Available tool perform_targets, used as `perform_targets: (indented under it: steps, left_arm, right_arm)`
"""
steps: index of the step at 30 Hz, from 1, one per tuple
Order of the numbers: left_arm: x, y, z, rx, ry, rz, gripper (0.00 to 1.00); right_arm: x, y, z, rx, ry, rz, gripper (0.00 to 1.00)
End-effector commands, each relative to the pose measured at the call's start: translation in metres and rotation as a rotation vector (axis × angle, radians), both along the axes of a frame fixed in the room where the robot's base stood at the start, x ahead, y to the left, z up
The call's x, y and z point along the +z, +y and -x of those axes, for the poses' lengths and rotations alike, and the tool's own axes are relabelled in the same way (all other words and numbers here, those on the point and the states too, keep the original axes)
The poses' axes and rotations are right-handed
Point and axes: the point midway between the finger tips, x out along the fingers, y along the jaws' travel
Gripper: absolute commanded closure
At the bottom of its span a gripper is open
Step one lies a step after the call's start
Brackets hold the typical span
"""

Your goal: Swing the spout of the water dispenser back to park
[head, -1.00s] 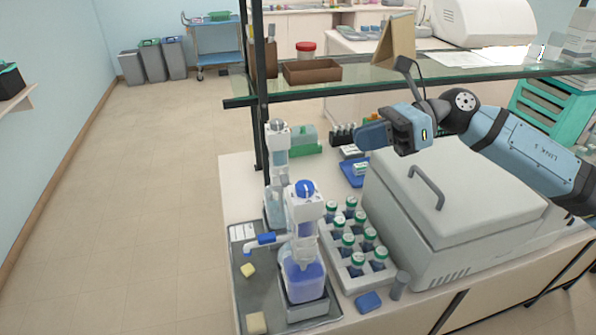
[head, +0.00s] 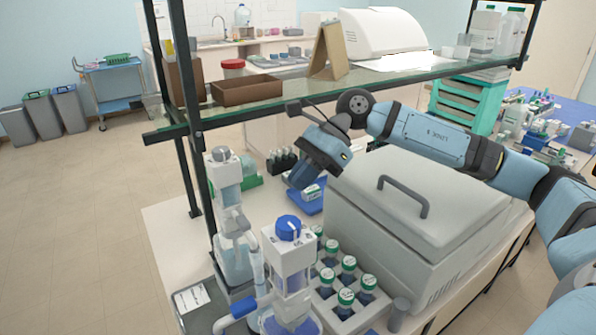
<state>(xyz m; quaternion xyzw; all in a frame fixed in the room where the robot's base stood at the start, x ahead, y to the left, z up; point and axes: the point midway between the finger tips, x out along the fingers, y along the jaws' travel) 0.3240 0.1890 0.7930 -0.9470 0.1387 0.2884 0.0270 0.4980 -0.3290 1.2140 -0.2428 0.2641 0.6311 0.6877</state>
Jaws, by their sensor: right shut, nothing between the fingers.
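A dispenser with a blue cap (head: 289,228) and white head stands at the front, its lower part cut by the bottom edge. Its blue spout (head: 243,307) points left over the grey tray (head: 205,314). A second dispenser with a grey cap (head: 222,154) and pale liquid stands behind it. No readable label shows which one holds water. My right gripper (head: 299,184) is shut and empty. It hangs in the air, above and right of the blue-capped dispenser in the picture, touching neither dispenser. My left gripper is not in view.
A glass shelf (head: 400,75) with a brown box (head: 246,90) spans the bench above the gripper. A grey lidded machine (head: 420,200) stands right, beside a rack of green-capped bottles (head: 346,296). The black shelf post (head: 189,177) rises behind the dispensers.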

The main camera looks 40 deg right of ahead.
Motion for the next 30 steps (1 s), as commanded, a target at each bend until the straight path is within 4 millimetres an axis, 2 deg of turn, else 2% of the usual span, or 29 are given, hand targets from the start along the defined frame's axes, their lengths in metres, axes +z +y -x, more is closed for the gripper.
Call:
perform_targets:
  steps: [3,8,15,20,30]
  left_arm:
    - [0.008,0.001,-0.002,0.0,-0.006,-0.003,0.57]
    - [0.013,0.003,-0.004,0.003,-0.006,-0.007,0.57]
    - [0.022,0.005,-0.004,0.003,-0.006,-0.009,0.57]
    - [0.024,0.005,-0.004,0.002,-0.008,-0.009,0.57]
    - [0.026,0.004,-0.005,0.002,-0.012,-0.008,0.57]
  right_arm:
    - [-0.016,0.022,-0.001,0.005,0.002,-0.003,1.0]
    - [-0.038,0.046,-0.003,0.003,0.001,-0.003,1.0]
    - [-0.039,0.078,-0.006,0.001,0.0,-0.003,1.0]
    - [-0.04,0.085,-0.007,-0.001,-0.001,-0.002,1.0]
    - [-0.041,0.085,-0.007,-0.001,0.0,-0.001,1.0]
